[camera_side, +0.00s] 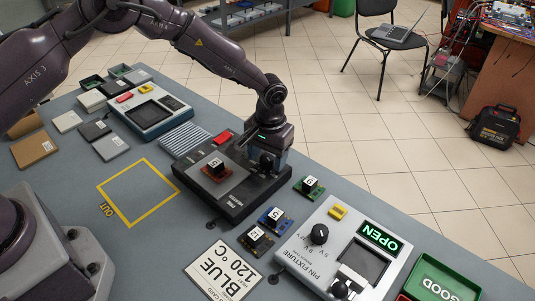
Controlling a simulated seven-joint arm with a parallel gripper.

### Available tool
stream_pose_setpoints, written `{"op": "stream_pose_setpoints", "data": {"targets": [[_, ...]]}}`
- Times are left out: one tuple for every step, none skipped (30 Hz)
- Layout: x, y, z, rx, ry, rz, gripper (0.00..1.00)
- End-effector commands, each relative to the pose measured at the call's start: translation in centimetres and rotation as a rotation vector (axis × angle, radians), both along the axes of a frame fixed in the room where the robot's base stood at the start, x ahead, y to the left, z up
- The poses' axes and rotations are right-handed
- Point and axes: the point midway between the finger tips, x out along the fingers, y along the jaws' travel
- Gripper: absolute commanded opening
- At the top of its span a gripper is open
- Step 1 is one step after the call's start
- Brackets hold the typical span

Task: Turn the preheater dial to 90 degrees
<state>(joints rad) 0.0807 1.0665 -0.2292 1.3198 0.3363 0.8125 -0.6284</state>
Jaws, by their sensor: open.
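The dark preheater (232,207) stands in the middle of the bench. A red board (217,175) with a white-topped block lies on its grey plate. My gripper (267,164) is over the preheater's back right part, pointing down. Its jaws are open around or just above a small dark round knob that looks like the dial; contact cannot be told. The dial's scale and setting are hidden or too small to read.
A green board (309,187), a blue board (275,220) and a dark yellow-edged board (256,240) lie right of the preheater. The pin fixture (318,262) shows "OPEN". A card (223,270) reads "BLUE 120 °C". The yellow OUT square (157,221) is empty.

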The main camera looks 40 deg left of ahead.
Motion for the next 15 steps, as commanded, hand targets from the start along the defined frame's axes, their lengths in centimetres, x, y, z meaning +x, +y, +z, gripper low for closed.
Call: {"op": "stream_pose_setpoints", "data": {"targets": [[0.01, 0.00, 0.01, 0.000, 0.000, 0.000, 0.60], [0.01, 0.00, 0.02, 0.000, 0.000, 0.000, 0.60], [0.01, 0.00, 0.02, 0.000, 0.000, 0.000, 0.60], [0.01, 0.00, 0.03, 0.000, 0.000, 0.000, 0.60], [0.01, 0.00, 0.03, 0.000, 0.000, 0.000, 0.53], [0.01, 0.00, 0.04, 0.000, 0.000, 0.000, 0.44], [0.00, 0.00, 0.04, 0.000, 0.000, 0.000, 0.37], [0.00, 0.00, 0.04, 0.000, 0.000, 0.000, 0.30], [0.00, 0.00, 0.05, 0.000, 0.000, 0.000, 0.21], [0.00, 0.00, 0.05, 0.000, 0.000, 0.000, 0.14], [0.00, 0.00, 0.05, 0.000, 0.000, 0.000, 0.11], [0.00, 0.00, 0.06, 0.000, 0.000, 0.000, 0.11], [0.00, -0.01, 0.06, 0.000, 0.000, -0.001, 0.11], [0.00, -0.01, 0.06, 0.000, 0.000, -0.001, 0.11], [0.00, -0.01, 0.06, 0.000, 0.000, -0.003, 0.11]]}}
